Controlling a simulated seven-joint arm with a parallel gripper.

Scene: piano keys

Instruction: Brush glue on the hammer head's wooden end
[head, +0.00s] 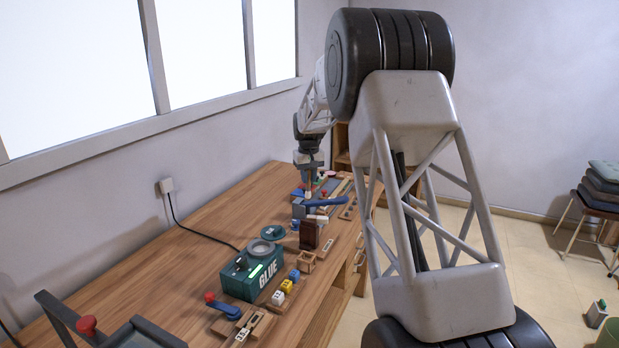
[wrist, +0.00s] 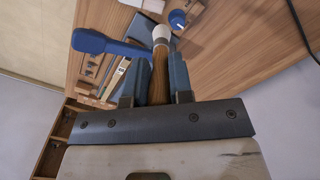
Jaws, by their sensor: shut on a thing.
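My gripper (wrist: 160,92) is shut on a wooden handle (wrist: 159,72) with a pale collar at its far end; it looks like a brush. Its tip is not clear. In the head view my gripper (head: 308,182) points down above the bench, close to a clamp with a blue lever (head: 328,202). The blue lever also shows in the wrist view (wrist: 100,43), left of the handle. A small pale and reddish piece (head: 317,217) by the clamp may be the hammer head; its wooden end is not clear. The green glue box (head: 252,276) stands nearer, with a round grey top.
A dark brown block (head: 309,236) stands just in front of the clamp. Small coloured cubes (head: 287,285) lie beside the glue box. A frame with a red knob (head: 87,325) is at the near left. The bench's left strip (head: 205,258) is clear except for a cable.

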